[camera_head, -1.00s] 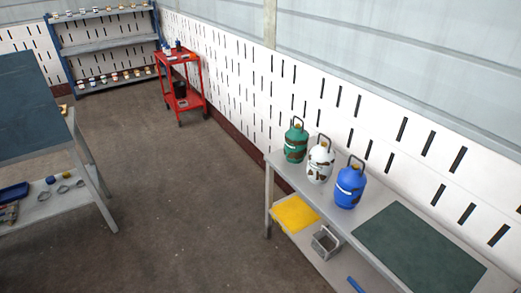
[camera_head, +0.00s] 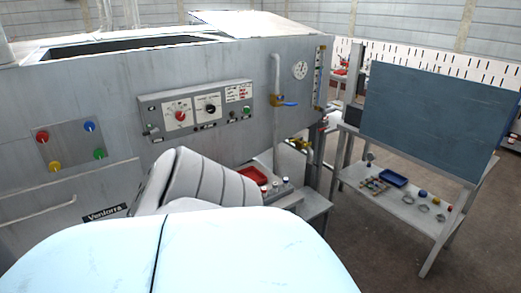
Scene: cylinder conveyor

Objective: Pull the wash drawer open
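A grey machine (camera_head: 215,140) fills the left and middle of the view. At its lower left is a front panel (camera_head: 90,196) with a long pale bar handle (camera_head: 38,213) and a dark name label. This panel looks like the drawer front and appears flush with the machine, but its lower part is hidden behind my own body. Neither gripper is in view, and nothing is seen touching the handle.
Colored knobs (camera_head: 70,143) and a control panel (camera_head: 196,110) are on the machine. A blue-handled valve (camera_head: 287,103) and a red tray (camera_head: 253,176) are to the right. A bench with a dark board (camera_head: 435,115) stands further right, with floor before it.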

